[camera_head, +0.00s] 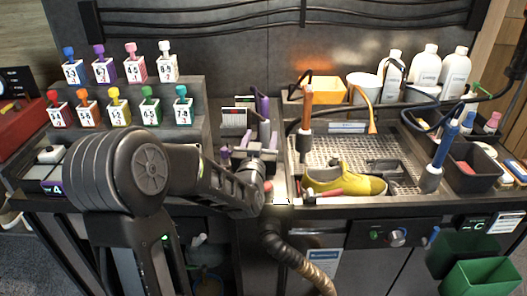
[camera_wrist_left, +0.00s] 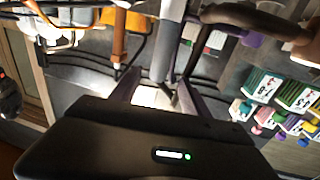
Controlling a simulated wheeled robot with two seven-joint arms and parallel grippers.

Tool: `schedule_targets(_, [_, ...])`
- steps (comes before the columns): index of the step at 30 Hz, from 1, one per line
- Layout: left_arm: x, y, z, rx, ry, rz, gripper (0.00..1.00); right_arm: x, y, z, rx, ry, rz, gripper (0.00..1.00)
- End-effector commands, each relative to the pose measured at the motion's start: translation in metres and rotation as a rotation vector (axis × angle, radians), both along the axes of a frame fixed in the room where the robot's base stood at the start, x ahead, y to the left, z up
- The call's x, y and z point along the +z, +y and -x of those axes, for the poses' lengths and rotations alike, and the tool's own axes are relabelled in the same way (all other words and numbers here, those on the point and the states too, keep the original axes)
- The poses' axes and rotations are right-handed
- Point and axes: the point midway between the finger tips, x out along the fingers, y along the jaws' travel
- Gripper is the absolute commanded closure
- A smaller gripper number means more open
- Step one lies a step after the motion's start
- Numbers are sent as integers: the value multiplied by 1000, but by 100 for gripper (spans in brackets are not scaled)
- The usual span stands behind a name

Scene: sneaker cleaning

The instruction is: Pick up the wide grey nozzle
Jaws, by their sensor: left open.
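A light grey nozzle (camera_wrist_left: 163,45) stands in the left wrist view between the two dark purple fingers of my left gripper (camera_wrist_left: 160,92). In the head view a grey upright piece that looks like the same nozzle (camera_head: 264,131) shows just beyond my left gripper (camera_head: 256,143), at the middle of the bench. My gripper is open, with its fingers on either side of the nozzle. I cannot tell whether either finger touches it. The nozzle's lower part is hidden by the gripper. My right gripper is not in view.
A yellow sneaker (camera_head: 345,187) lies on the grated tray to the right. An orange-handled tool (camera_head: 306,105) stands close to my gripper's right. Numbered bottles (camera_head: 120,112) fill the stepped rack at left. A dark ribbed hose (camera_head: 285,248) hangs in front of the bench.

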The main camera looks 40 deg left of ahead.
Motion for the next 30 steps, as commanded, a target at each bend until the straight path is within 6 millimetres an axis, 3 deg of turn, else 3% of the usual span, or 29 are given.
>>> schedule_targets(4, [0, 6, -12, -1, 2, -1, 46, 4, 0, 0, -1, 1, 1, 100])
schedule_targets(14, [0, 7, -14, -1, 1, 0, 46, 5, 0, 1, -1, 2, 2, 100])
schedule_targets(24, [-1, 27, -51, 0, 2, -1, 46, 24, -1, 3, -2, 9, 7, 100])
schedule_targets(30, [-3, 31, -58, -1, 0, 0, 46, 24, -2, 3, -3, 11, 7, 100])
